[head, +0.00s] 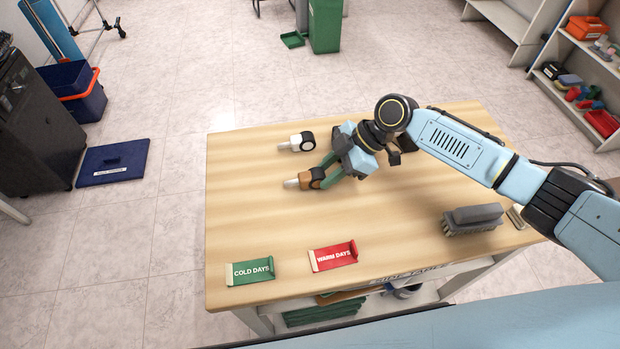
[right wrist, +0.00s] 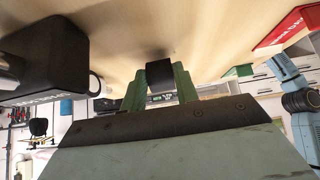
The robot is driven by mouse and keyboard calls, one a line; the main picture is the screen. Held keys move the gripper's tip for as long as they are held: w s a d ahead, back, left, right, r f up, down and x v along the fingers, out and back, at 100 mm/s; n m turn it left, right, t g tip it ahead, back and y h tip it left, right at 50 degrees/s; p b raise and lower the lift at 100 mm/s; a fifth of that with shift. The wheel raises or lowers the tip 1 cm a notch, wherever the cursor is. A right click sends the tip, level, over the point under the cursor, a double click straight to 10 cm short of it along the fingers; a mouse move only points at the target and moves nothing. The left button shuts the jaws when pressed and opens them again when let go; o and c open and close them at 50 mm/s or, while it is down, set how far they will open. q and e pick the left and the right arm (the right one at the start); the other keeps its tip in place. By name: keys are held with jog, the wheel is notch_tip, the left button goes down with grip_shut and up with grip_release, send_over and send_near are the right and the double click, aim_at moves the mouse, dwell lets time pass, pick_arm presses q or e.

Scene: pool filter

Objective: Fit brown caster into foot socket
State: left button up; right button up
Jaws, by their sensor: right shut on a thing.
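The brown caster (head: 305,180) lies on its side near the table's middle, its pale stem pointing left and its black wheel toward my right gripper. My right gripper (head: 322,172) reaches in from the right with its green fingers shut on this caster. In the right wrist view its black wheel (right wrist: 160,74) sits between the green fingertips. A white caster (head: 297,142) with a black wheel lies behind it, apart from the gripper. I cannot make out a foot socket. My left gripper is not in view.
A grey brush (head: 472,219) lies at the right. A large black object (right wrist: 45,62) shows close in the right wrist view.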

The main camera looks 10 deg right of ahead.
jog(key=shift+r, duration=0.3)
notch_tip(320, 180, up, 6)
jog(key=p, duration=0.5)
jog(key=shift+r+p, duration=0.25)
jog(key=shift+p, duration=0.05)
